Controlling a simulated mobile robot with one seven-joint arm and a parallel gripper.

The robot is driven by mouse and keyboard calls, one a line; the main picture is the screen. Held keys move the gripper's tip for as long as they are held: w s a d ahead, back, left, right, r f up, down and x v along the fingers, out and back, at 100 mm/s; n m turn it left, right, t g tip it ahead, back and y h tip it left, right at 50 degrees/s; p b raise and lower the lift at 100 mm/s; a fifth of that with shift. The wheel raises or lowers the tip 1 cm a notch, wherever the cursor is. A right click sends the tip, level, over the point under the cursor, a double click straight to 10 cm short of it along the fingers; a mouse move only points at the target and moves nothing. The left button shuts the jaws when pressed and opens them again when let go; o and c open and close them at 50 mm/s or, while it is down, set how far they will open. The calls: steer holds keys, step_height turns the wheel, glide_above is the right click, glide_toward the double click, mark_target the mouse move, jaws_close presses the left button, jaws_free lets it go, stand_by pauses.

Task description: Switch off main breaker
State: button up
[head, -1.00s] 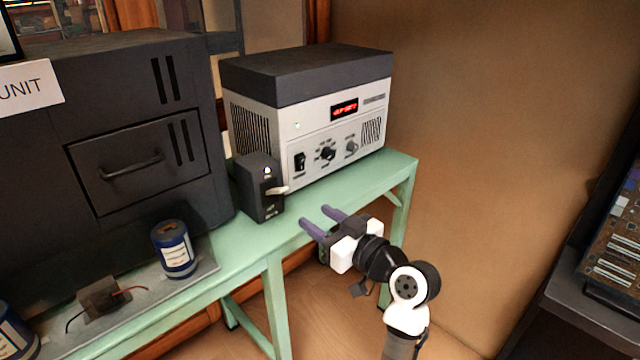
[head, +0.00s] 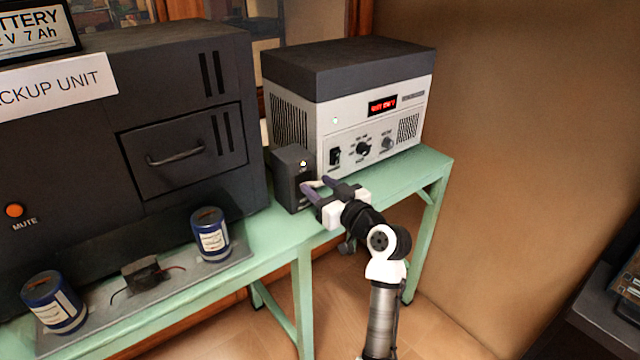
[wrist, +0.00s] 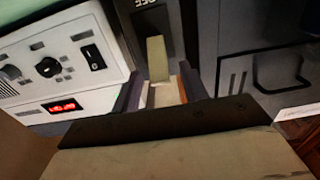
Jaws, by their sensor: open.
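The main breaker appears to be the small black box (head: 290,182) on the green bench, left of the grey-white power unit. A pale lever (head: 314,183) sticks out from its front; it also shows in the wrist view (wrist: 157,58). My gripper (head: 317,187) is open at the breaker's front, one finger on each side of the lever. In the wrist view, the fingers (wrist: 160,92) flank the lever's end. I cannot tell whether either finger touches it. Upside-down lettering shows on the breaker face above the lever in the wrist view, partly cut off.
The power unit (head: 350,115) with a red display, rocker switch and knobs stands close right of the breaker. The large dark backup unit (head: 90,150) stands left. Blue cans (head: 211,235) sit on a grey plate in front. The bench's (head: 425,170) right end is clear.

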steer(key=shift+w+a, duration=0.1)
steer(key=shift+w, duration=0.05)
steer(key=shift+c, duration=0.2)
jaws_close()
steer(key=shift+f, duration=0.15)
